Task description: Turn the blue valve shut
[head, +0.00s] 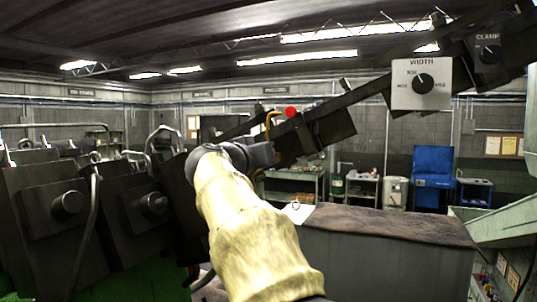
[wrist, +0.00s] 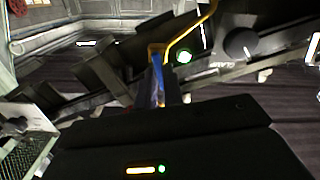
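A narrow blue piece, which looks like the valve's handle (wrist: 157,84), shows in the wrist view right beside the dark fingers of my gripper (wrist: 170,92). It sits below a bent yellow pipe (wrist: 190,28). Whether the fingers touch or enclose it is not clear. In the head view my gripper (head: 266,153) is raised against the dark slanted machine bar, just below the yellow pipe (head: 268,122). The blue valve is hidden there behind my gripper and wrist, and the finger gap does not show.
A red button (head: 291,112) sits on the bar close to my gripper. A WIDTH dial panel (head: 421,84) and a CLAMP dial (head: 487,50) are further right. Dark machine blocks (head: 60,205) stand at left. A grey box (head: 385,245) stands at lower right. A blue cabinet (head: 434,170) is far behind.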

